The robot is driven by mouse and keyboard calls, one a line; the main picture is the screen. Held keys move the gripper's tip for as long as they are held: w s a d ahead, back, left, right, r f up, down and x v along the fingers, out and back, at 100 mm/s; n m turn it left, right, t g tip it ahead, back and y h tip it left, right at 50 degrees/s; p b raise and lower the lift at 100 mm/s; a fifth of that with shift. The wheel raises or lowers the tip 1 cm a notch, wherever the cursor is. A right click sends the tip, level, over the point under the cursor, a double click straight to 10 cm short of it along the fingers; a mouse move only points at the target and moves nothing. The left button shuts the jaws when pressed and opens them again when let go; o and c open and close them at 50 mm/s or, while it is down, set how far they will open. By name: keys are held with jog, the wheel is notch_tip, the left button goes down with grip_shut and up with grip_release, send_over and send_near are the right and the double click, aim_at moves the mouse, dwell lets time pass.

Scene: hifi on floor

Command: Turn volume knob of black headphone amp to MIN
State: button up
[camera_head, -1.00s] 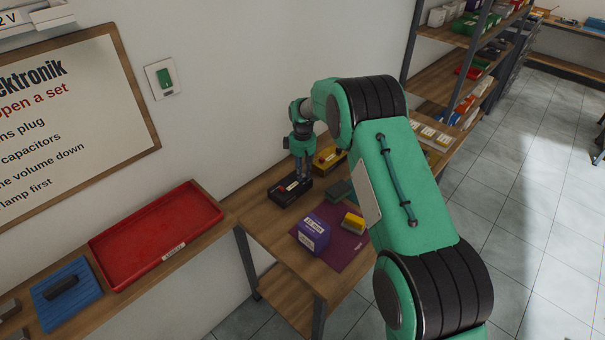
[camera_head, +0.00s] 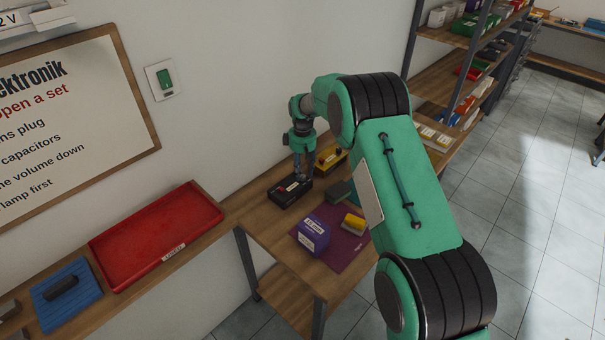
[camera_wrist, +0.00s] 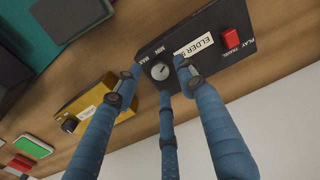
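The black headphone amp (camera_head: 290,191) stands on the wooden bench by the wall. It also shows in the wrist view (camera_wrist: 205,22), with a white name label starting "ELDER", a red button (camera_wrist: 230,38) and a round grey volume knob (camera_wrist: 160,71). MIN and MAX are printed beside the knob; I cannot tell where its pointer sits. My gripper (camera_wrist: 160,84) has its blue fingers spread, with the tips around and near the knob. No contact is visible, and nothing is held. In the head view my gripper (camera_head: 303,176) is just over the amp's right end.
A yellow box (camera_wrist: 90,101) with a black knob stands close beside the amp. A purple box (camera_head: 314,234) and a yellow block (camera_head: 353,223) are on a dark purple mat (camera_head: 335,256) in front. A red tray (camera_head: 150,240) lies to the left. The wall is close behind.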

aim_at(303, 176)
notch_tip(303, 176, up, 10)
dwell(0.5)
dwell(0.4)
jog(key=s+d+r+m+t+b, duration=0.1)
jog(key=s+d+r+m+b, duration=0.15)
jog(key=s+d+r, duration=0.65)
jog(key=s+d+r+m+t+b, duration=0.2)
jog(key=s+d+r+m, duration=0.1)
jog(key=s+r, duration=1.15)
jog(key=s+d+f+m+t+b, duration=0.1)
jog(key=s+d+f, duration=0.1)
jog(key=s, duration=0.9)
jog(key=s+d+f+m+b, duration=0.2)
jog(key=s, duration=0.8)
jog(key=s+d+f+m+t+b, duration=0.1)
jog(key=s+d+f+m, duration=0.1)
jog(key=s, duration=0.9)
jog(key=shift+s+d+f+t, duration=0.2)
jog(key=shift+s+f+t, duration=0.1)
jog(key=shift+f, duration=0.25)
